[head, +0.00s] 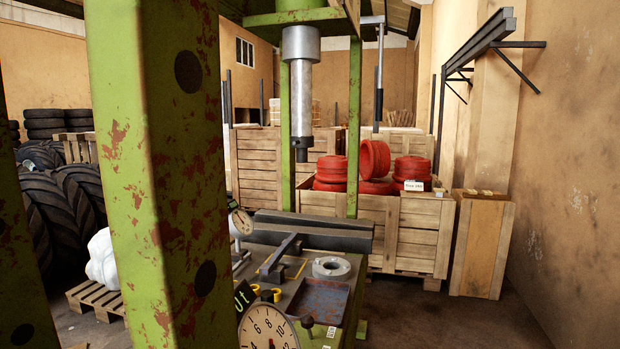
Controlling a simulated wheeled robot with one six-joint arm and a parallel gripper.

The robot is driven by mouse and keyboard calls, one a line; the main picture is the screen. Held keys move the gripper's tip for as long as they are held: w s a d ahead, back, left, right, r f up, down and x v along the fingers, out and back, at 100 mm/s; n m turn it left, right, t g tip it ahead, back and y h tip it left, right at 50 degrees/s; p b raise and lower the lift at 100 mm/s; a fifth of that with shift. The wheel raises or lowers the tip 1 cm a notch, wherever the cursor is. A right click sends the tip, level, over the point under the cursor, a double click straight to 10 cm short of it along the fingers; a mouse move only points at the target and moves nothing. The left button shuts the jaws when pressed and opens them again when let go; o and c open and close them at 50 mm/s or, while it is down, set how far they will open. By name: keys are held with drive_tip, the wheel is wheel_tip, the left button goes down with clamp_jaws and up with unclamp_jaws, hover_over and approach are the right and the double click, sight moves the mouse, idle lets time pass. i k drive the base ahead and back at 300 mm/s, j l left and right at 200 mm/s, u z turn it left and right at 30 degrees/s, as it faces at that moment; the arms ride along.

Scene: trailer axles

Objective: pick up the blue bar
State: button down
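No bar shows as clearly blue in the head view. A dark grey, slightly bluish bar (281,257) lies at a slant on the press bench, left of a grey metal ring (331,267). I cannot tell whether it is the blue bar. A shallow, worn blue tray (319,301) sits on the bench in front of the ring; it looks empty. My gripper is not in view.
A green, rusty press post (160,180) blocks much of the left. The press ram (300,95) hangs above the bench. Long dark beams (312,232) lie behind the bar. A round dial (268,330) stands at the front. Floor (455,315) is clear at right.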

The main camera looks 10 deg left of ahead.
sight(269, 267)
drive_tip(key=i+l, duration=0.4)
drive_tip(key=i, duration=0.2)
drive_tip(key=i+l+u, duration=0.85)
drive_tip(key=k+l, duration=0.05)
drive_tip(key=k, duration=0.05)
